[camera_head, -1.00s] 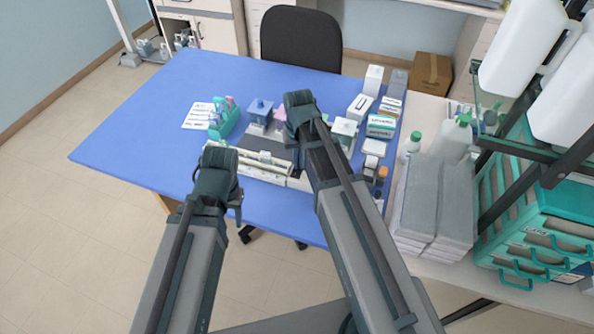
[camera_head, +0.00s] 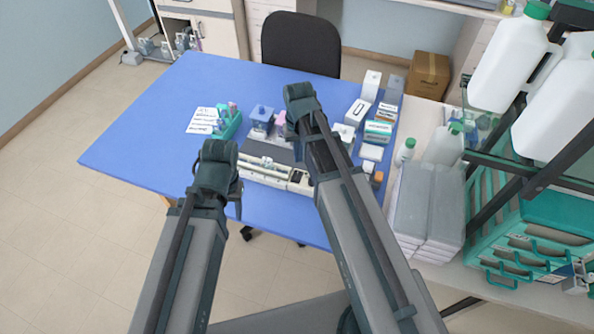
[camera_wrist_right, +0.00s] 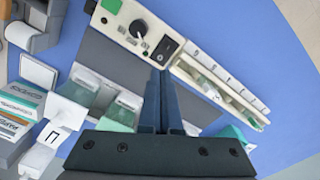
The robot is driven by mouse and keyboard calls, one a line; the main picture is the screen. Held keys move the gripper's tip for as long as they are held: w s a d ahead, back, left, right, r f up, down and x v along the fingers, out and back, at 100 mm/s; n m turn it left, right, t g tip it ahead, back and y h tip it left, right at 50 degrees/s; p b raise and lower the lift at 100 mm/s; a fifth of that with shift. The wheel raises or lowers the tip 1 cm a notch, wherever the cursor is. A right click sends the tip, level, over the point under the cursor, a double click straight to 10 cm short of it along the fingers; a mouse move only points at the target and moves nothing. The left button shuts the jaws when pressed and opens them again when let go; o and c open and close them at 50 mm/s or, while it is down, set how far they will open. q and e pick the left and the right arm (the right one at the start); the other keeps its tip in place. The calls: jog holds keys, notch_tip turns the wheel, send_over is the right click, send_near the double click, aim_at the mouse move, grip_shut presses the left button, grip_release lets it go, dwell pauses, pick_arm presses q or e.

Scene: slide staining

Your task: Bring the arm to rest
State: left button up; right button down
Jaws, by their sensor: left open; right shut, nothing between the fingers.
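My left gripper (camera_head: 238,203) is at the near edge of the blue table in the head view, mostly hidden by its own wrist. It is open, and I see no object in it. My right arm reaches over the table. My right gripper (camera_wrist_right: 160,78) is shut and empty in the right wrist view, pointing at a white device (camera_wrist_right: 140,28) with a black knob and switch. I cannot tell the gap between the fingertips and the device. In the head view, the right gripper's fingers are largely hidden behind its wrist.
The blue table (camera_head: 130,140) has free room at its left. A teal rack (camera_head: 228,122) and paper (camera_head: 202,120) lie left of the device; boxes (camera_head: 378,131) stand right. White bottles (camera_head: 507,65), grey-topped stacks (camera_head: 447,205) and teal drawers (camera_head: 540,225) crowd the right side.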

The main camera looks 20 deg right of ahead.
jog(key=shift+r, duration=0.45)
jog(key=s+a+f+n+b, duration=0.1)
jog(key=s+a+n, duration=0.1)
jog(key=s+a, duration=0.3)
jog(key=s+a+f+n+h+b, duration=0.1)
jog(key=s+a+n, duration=0.1)
jog(key=s+a, duration=0.3)
jog(key=s, duration=0.4)
jog(key=shift+s+a+f+n, duration=0.15)
jog(key=shift+a+f+n, duration=0.1)
jog(key=shift+f+n, duration=0.1)
